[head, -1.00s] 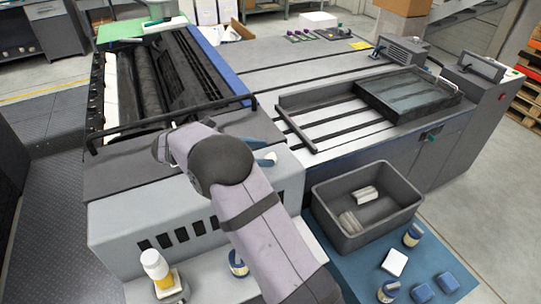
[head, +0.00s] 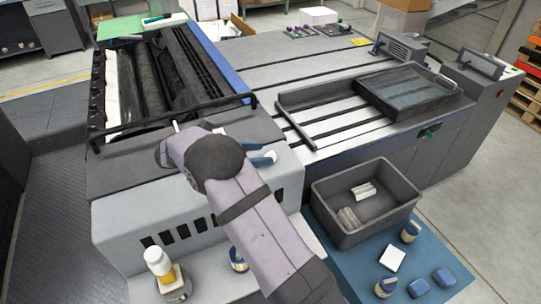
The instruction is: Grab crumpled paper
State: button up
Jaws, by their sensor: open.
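Two pale, crumpled-looking pieces lie in the grey bin (head: 399,212): one piece (head: 364,191) near the middle and another piece (head: 348,217) nearer the front left wall. They may be the crumpled paper; they are too small to be sure. My arm reaches up from the bottom over the grey machine, left of the bin. My gripper is hidden behind the arm's far end, so its jaws do not show. No other crumpled paper can be made out.
A white-and-blue item (head: 262,158) lies beside my arm on the machine. The blue mat (head: 335,234) holds the bin, a white block (head: 392,258), blue pads (head: 431,284) and small jars (head: 410,231). A yellow-and-white bottle (head: 158,262) stands at lower left. A rail crosses the rollers.

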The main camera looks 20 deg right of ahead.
aim_at(269, 153)
jog(key=p+x, duration=0.1)
jog(key=x, duration=0.2)
jog(key=shift+d+p, duration=0.2)
jog(key=shift+p, duration=0.15)
jog(key=shift+d+f, duration=0.3)
jog(key=shift+d, duration=0.1)
jog(key=shift+c, duration=0.7)
jog(key=c, duration=1)
jog(key=shift+o, duration=0.2)
jog(key=shift+r, duration=0.1)
notch_tip(269, 153, up, 10)
jog(key=b, duration=0.3)
